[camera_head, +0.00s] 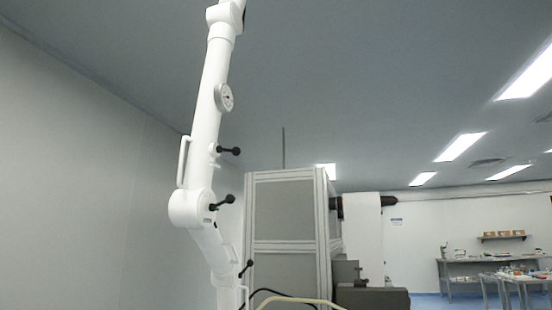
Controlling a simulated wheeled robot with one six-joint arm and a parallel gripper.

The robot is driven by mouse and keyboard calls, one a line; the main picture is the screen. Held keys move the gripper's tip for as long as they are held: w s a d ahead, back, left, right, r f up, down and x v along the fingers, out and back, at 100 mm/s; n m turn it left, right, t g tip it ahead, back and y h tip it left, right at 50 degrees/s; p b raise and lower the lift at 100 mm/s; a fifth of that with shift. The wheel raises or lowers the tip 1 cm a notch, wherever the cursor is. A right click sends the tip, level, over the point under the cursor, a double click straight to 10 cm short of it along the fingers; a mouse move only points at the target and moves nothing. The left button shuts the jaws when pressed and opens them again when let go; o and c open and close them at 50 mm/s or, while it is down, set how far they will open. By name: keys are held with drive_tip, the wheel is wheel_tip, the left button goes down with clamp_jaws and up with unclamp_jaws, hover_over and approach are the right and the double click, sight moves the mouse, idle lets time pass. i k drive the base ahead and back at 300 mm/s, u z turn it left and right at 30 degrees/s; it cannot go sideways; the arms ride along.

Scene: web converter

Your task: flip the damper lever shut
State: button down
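A white jointed duct arm (207,120) rises from the bottom of the head view, left of centre, and runs out of the top edge. A black-knobbed lever (229,151) sticks out to the right from its upper tube. A second black-knobbed lever (221,202) sits at the elbow joint, and a third (246,267) is lower down. I cannot tell which one is the damper lever, nor whether the damper is open or shut. A round dial (225,97) is above the levers. My gripper is not in view.
A black cable and a pale tube (300,300) cross the bottom. Tables (470,265) stand far right.

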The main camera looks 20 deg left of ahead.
sight(236, 151)
drive_tip(key=i, duration=0.6)
drive_tip(key=u, duration=0.85)
drive_tip(key=i, duration=0.5)
drive_tip(key=u, duration=0.55)
